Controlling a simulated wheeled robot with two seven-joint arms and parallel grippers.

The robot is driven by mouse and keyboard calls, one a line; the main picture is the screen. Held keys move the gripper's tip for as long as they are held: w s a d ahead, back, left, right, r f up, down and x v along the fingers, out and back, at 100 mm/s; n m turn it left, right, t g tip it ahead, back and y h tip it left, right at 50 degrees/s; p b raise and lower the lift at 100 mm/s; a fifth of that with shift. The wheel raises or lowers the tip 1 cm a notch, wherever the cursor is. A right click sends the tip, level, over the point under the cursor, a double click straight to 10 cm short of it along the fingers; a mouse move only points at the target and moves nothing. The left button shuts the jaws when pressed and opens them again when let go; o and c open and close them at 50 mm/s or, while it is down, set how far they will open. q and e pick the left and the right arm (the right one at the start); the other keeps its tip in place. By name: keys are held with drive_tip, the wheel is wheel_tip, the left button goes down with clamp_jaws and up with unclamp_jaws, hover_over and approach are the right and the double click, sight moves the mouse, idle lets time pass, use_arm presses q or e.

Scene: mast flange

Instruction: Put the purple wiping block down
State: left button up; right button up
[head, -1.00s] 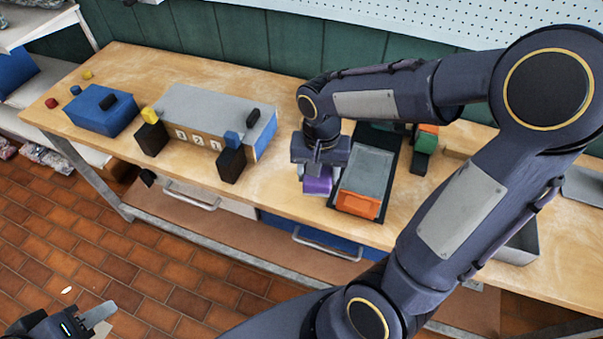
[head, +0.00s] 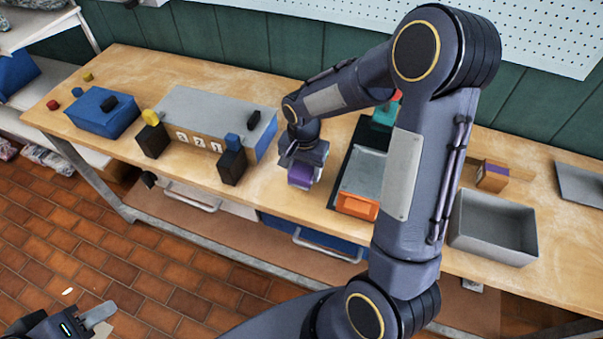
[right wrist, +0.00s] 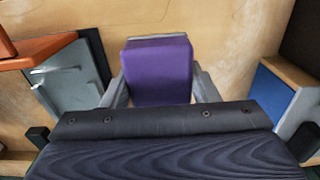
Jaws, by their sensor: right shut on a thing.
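The purple wiping block (head: 301,176) is between the fingers of my right gripper (head: 303,168), over the table between the grey machine and the dark tray. In the right wrist view the block (right wrist: 158,72) sits between both fingers, with bare wood around it. I cannot tell whether its underside touches the table. My right gripper is shut on it. My left gripper (head: 98,316) is at the lower left, over the floor and away from the table, with its fingers only partly in view.
The grey machine (head: 205,106) with a number display stands left of the block. The dark tray with a grey plate and orange end (head: 357,206) lies to the right. A grey bin (head: 495,228), a small brown box (head: 491,175) and a blue box (head: 103,112) also stand on the wooden table (head: 285,226).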

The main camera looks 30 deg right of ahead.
sight(301, 177)
drive_tip(key=shift+w+f, duration=0.45)
drive_tip(key=shift+f, duration=1.65)
drive_tip(key=shift+f, duration=0.15)
drive_tip(key=o, duration=1)
drive_tip(key=shift+c, duration=0.2)
